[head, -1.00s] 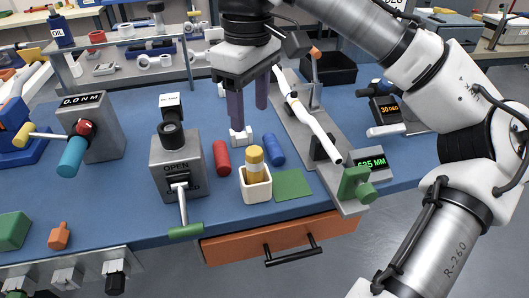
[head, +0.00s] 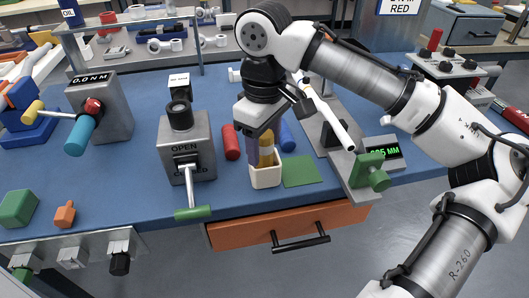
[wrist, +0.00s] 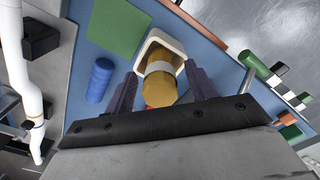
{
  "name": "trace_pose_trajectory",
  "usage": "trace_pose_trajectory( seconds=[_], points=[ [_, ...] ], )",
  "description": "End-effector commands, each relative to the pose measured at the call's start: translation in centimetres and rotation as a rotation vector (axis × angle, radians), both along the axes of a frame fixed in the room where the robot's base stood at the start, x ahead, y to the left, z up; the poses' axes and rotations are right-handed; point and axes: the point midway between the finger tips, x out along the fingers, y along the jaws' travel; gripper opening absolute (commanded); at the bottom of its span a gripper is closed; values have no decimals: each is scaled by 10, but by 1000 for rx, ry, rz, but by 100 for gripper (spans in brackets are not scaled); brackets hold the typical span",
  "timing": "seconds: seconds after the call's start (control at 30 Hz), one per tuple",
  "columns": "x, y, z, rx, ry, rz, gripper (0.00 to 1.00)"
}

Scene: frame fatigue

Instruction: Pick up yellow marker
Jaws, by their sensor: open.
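The yellow marker (head: 267,139) stands upright in a small cream cup (head: 265,177) near the front edge of the blue bench. In the wrist view the yellow marker (wrist: 159,90), with a pale band, points up toward the camera, and the cup (wrist: 153,45) surrounds its lower part. My gripper (head: 261,152) is over the cup, with a finger partly covering the marker. In the wrist view my open gripper (wrist: 163,86) has one finger on each side of the marker. I cannot tell whether either finger touches it.
A grey box with a lever (head: 186,150) stands left, and a grey rail with a green knob (head: 371,172) right. An orange drawer (head: 240,233) is below.

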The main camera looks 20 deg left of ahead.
Motion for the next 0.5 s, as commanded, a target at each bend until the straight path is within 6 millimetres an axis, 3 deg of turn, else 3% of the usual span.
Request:
trace_pose_trajectory(
  seconds=[0.1,0.33,0.5],
  points=[
    [0,0,-9,1,-1,0,55],
    [0,0,-10,1,-1,0,55],
    [0,0,-10,1,0,0,33]
  ],
)
